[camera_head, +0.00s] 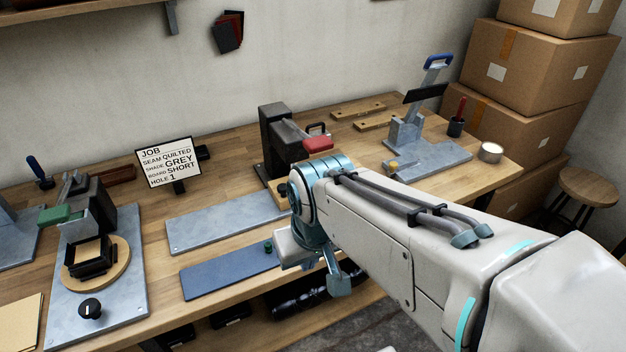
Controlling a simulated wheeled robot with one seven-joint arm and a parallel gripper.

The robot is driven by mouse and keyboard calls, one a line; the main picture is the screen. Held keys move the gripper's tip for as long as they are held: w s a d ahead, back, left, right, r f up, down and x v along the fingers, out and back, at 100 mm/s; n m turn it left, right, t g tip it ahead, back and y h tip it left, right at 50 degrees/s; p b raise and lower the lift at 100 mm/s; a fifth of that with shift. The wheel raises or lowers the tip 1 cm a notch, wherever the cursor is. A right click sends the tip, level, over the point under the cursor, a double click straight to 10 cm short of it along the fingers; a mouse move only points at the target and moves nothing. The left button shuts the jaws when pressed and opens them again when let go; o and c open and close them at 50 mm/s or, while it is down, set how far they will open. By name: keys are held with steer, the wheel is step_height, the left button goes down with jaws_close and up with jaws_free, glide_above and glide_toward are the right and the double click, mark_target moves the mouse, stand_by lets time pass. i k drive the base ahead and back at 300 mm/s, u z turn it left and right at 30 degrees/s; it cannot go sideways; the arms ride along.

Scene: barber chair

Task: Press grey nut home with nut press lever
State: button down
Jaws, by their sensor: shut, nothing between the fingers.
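The nut press is not labelled, so I cannot tell which device it is. A press with a raised blue-handled lever (438,62) stands on a grey base plate (440,158) at the right back of the bench. A black press (275,135) with a red handle (318,145) stands mid-bench behind my arm. At the left is a device with a green handle (60,214). I cannot make out a grey nut. My gripper (338,284) hangs low at the bench's front edge, shut and empty, apart from all the levers; it is partly hidden by my wrist.
A job card (168,163) reads quilted, grey, short, hole 1. A grey plate (225,221) and a blue-grey plate (228,273) with a small green knob lie mid-bench. A dark cup (455,127) and a round tin (490,152) stand right. Cardboard boxes (530,65) are stacked behind.

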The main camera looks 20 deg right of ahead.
mark_target(320, 143)
steer(key=k, duration=0.35)
steer(key=u, duration=0.75)
steer(key=i, duration=0.8)
steer(key=z, duration=1.65)
